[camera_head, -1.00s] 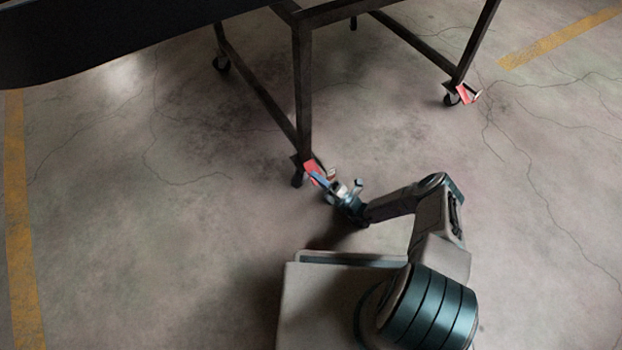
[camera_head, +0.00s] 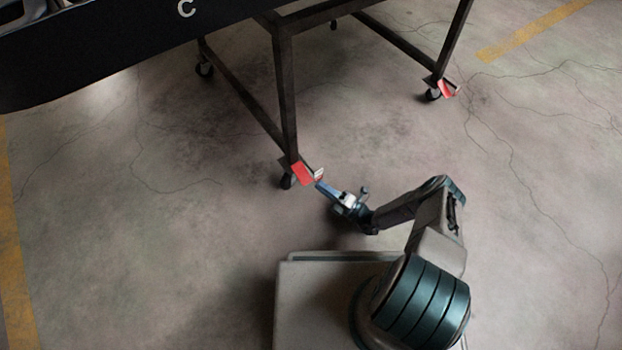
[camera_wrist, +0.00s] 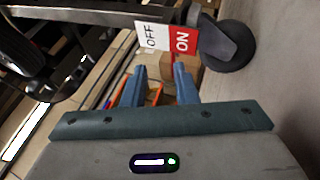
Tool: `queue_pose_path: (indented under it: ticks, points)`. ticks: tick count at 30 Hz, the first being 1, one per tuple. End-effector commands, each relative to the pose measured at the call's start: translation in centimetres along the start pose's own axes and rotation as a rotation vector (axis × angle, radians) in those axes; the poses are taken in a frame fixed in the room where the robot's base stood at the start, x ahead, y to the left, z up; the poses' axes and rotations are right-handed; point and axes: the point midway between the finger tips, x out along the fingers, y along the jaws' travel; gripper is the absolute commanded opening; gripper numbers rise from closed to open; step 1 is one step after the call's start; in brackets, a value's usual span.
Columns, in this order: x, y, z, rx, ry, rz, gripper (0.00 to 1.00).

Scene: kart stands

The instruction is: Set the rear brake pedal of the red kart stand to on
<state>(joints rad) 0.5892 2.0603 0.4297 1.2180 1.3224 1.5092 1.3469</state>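The brake pedal (camera_head: 303,173) at the foot of the stand's near leg has a red part and a white part beside a black caster (camera_head: 287,181). In the wrist view, the pedal shows a red ON plate (camera_wrist: 183,41) and a white OFF plate (camera_wrist: 152,36); the caster (camera_wrist: 228,46) is to their right. I cannot tell which way the pedal is set. My gripper (camera_head: 320,186) is low, just right of and below the pedal. In the wrist view, my gripper's blue fingers (camera_wrist: 161,68) are apart with nothing between them, just below the plates.
The dark stand frame (camera_head: 284,90) carries a black body marked C (camera_head: 150,32). Another red-and-white pedal (camera_head: 447,88) is at the far right leg. Open concrete floor lies right of the stand. In the wrist view, cardboard boxes (camera_wrist: 186,72) stand in the background.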

Motion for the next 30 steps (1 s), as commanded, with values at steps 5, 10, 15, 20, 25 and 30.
queue_pose_path:
  ticks: [5,10,15,20,25,30]
  points:
    - [-3.3,1.3,0.2,0.000,-0.001,0.000,0.26]
    - [-5.0,1.8,0.3,0.000,0.000,0.000,0.26]
    - [-5.5,2.0,0.3,0.000,0.001,0.001,0.26]
    - [-5.5,1.9,0.3,0.000,0.000,0.001,0.26]
    - [-5.1,2.2,0.1,-0.025,0.025,-0.002,0.00]
    - [-3.6,3.7,-1.4,-0.192,0.186,-0.007,0.00]
